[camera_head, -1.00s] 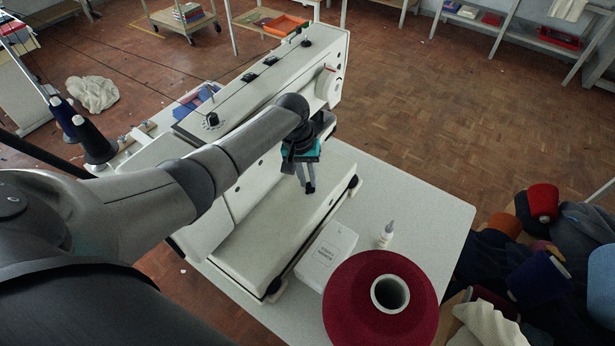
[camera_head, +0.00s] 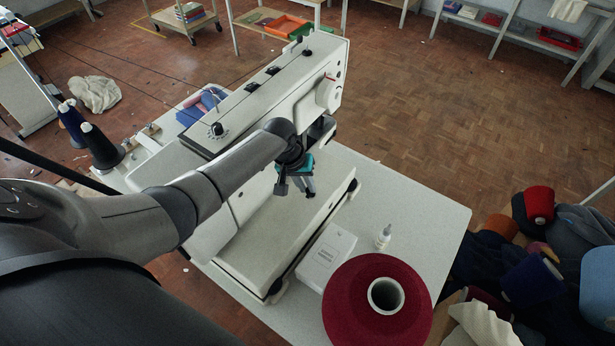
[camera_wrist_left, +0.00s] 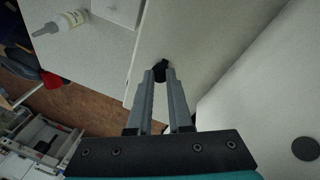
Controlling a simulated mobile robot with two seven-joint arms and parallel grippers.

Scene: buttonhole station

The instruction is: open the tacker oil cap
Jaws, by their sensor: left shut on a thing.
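The white tacker machine (camera_head: 275,228) stands on a pale table, its long low bed under my left arm. My left gripper (camera_head: 309,191) points down at the bed's right side, near its far end. In the left wrist view, its two grey fingers (camera_wrist_left: 161,78) come together at their tips on a small black piece, which looks like the oil cap (camera_wrist_left: 162,66). The fingers partly hide the piece, and I cannot tell whether it is loose from the bed. My right gripper is not in view.
On the table (camera_head: 425,210) right of the machine are a white box (camera_head: 326,257), a small bottle (camera_head: 383,237) and a large dark red cone (camera_head: 350,312). Dark thread cones (camera_head: 100,146) stand at the left. The table's far right part is clear.

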